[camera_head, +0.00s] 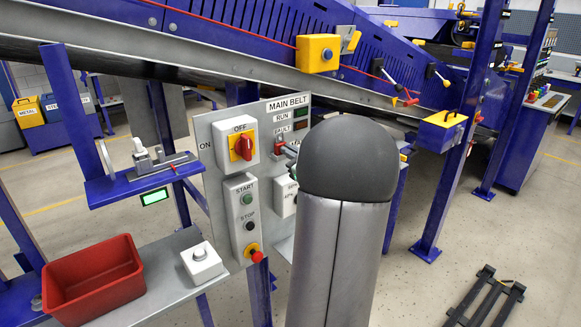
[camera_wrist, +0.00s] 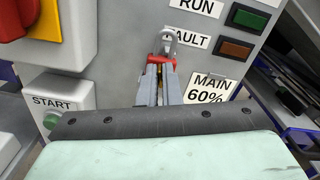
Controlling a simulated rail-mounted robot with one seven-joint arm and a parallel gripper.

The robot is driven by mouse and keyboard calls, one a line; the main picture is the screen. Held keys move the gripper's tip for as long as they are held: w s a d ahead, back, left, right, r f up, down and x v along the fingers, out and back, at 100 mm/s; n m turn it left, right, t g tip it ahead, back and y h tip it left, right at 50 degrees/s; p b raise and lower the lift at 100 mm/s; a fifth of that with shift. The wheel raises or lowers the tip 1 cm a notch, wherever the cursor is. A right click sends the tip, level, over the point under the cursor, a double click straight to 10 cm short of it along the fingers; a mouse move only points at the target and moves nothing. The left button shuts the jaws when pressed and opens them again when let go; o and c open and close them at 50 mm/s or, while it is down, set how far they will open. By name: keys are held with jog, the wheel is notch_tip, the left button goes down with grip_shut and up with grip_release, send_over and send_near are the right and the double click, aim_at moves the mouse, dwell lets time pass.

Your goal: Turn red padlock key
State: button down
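The red padlock (camera_wrist: 161,58) hangs by its grey shackle (camera_wrist: 171,36) on the grey panel, below the RUN label and over the FAULT label. My gripper (camera_wrist: 161,72) is right in front of the padlock's body. Its two grey fingers are close together with a narrow gap between them. The fingertips cover most of the padlock's front, and I cannot make out the key or whether the fingers grip it. In the head view a bit of red (camera_head: 279,144) shows beside my gripper (camera_head: 289,152), and my arm hides much of that area.
The MAIN BELT panel (camera_head: 214,150) carries a red rotary switch (camera_head: 242,147) at OFF, START and STOP buttons, and an emergency stop (camera_head: 255,254). In the wrist view, green (camera_wrist: 249,17) and brown (camera_wrist: 236,48) lamps sit right of the padlock. A red bin (camera_head: 95,280) stands lower left.

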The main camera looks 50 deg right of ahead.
jog(key=n+b, duration=0.3)
jog(key=b, duration=0.3)
jog(key=n+b, duration=0.3)
jog(key=b, duration=0.3)
jog(key=n+b, duration=0.4)
jog(key=b, duration=0.3)
jog(key=shift+a+f, duration=0.2)
jog(key=shift+f, duration=0.05)
jog(key=shift+r+n, duration=0.15)
jog(key=shift+n, duration=0.15)
jog(key=c, duration=1.6)
grip_release()
jog(key=shift+s, duration=0.1)
